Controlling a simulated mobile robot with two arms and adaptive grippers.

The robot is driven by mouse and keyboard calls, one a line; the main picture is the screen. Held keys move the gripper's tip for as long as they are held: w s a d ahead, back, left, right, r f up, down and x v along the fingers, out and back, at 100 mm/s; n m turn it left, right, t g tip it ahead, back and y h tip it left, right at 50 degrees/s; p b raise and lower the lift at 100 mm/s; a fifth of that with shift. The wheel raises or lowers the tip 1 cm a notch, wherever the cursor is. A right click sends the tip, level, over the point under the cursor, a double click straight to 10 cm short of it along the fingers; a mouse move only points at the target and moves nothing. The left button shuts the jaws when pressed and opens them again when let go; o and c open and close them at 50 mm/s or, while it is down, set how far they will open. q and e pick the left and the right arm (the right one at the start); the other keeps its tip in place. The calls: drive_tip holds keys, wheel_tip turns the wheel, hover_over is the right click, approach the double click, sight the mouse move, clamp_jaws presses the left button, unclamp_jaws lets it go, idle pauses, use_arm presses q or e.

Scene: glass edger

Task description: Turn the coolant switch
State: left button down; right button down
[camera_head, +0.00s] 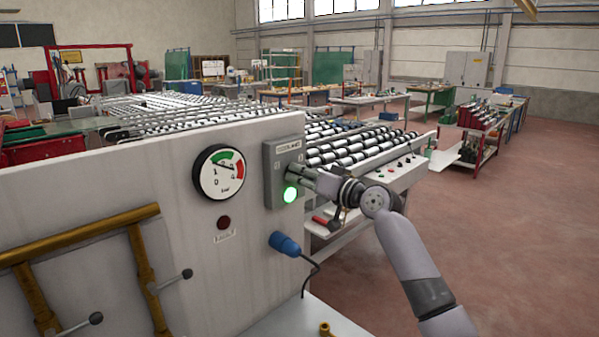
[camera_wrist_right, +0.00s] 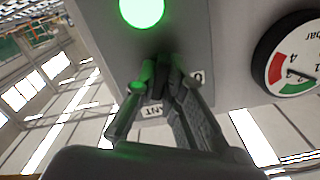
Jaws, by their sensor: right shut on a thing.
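The coolant switch box (camera_head: 272,181) is a grey box with a label at its top, fixed to the right end of the white machine panel. A green lamp (camera_head: 291,195) glows at its lower part and also shows at the top of the right wrist view (camera_wrist_right: 142,10). My right gripper (camera_head: 299,173) reaches the box from the right, just above the lamp. In the right wrist view the gripper (camera_wrist_right: 162,88) is shut on the dark switch knob (camera_wrist_right: 158,82); its fingers hide most of the knob, so its angle is hard to tell. My left gripper is not in view.
A round pressure gauge (camera_head: 219,172) sits left of the box, with a dark red lamp (camera_head: 223,222) below it. A blue plug (camera_head: 285,244) with a cable sticks out under the box. Brass pipes (camera_head: 80,238) with levers stand at left. A roller conveyor (camera_head: 360,147) lies behind.

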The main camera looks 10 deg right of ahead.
drive_tip(key=shift+m+p, duration=0.4)
drive_tip(key=shift+m, duration=0.8)
drive_tip(key=c, duration=1.7)
unclamp_jaws()
drive_tip(key=v, duration=1.2)
drive_tip(key=shift+f, duration=0.1)
